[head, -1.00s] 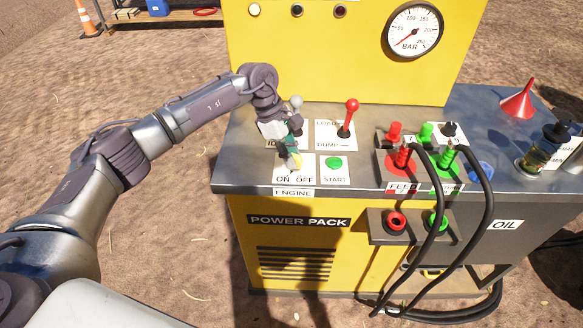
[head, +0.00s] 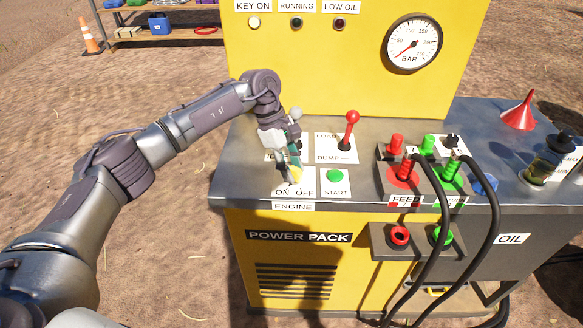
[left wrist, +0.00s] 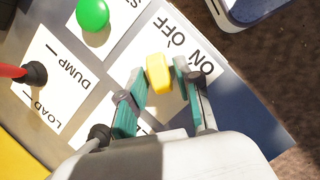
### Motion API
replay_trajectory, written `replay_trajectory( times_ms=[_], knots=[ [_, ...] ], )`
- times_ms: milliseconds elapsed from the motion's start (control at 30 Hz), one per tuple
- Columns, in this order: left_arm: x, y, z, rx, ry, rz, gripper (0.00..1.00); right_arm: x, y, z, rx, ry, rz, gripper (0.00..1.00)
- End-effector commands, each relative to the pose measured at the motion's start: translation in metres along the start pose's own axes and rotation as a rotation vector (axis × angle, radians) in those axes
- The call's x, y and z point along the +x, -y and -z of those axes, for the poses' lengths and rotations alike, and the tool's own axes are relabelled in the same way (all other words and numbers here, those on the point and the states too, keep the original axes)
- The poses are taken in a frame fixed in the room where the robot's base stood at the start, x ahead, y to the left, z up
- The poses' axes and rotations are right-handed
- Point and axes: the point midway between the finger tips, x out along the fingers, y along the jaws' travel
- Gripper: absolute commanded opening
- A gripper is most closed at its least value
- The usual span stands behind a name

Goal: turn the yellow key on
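The yellow key (left wrist: 158,74) stands on the ON/OFF engine plate (left wrist: 190,48), between the two green-padded fingers of my left gripper (left wrist: 160,66). The fingers lie close along both sides of the key and look shut on it. In the head view my left gripper (head: 291,174) reaches down to the ON/OFF plate and covers much of the key (head: 297,175). The KEY ON lamp (head: 254,22) on the yellow back panel looks pale; I cannot tell if it is lit. My right gripper is not in view.
The green START button (head: 335,175) is just right of the key. A red-knobbed lever (head: 350,125) and a grey-knobbed lever (head: 295,114) stand behind. Red and green hose couplings with black hoses (head: 490,220) are further right, with a red funnel (head: 520,112) beyond.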

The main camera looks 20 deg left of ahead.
Motion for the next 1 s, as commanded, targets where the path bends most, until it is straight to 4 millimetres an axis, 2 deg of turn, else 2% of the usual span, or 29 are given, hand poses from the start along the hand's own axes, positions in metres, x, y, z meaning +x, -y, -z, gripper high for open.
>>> replay_trajectory(
  times_ms=[300,433,567,800,1000],
  knots=[
    [0.0,0.001,0.001,-0.002,0.0,0.002,0.44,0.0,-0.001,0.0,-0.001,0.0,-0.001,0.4],
    [-0.009,0.0,0.001,-0.002,-0.001,0.0,0.44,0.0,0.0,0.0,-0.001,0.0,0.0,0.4],
    [-0.031,0.0,0.001,-0.002,-0.001,-0.002,0.44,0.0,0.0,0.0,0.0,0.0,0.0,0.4],
    [-0.083,-0.001,0.0,-0.003,0.0,-0.002,0.44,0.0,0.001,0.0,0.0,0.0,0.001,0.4],
    [-0.111,0.0,0.0,-0.002,0.0,0.0,0.44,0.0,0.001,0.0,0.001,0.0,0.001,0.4]
  ],
)
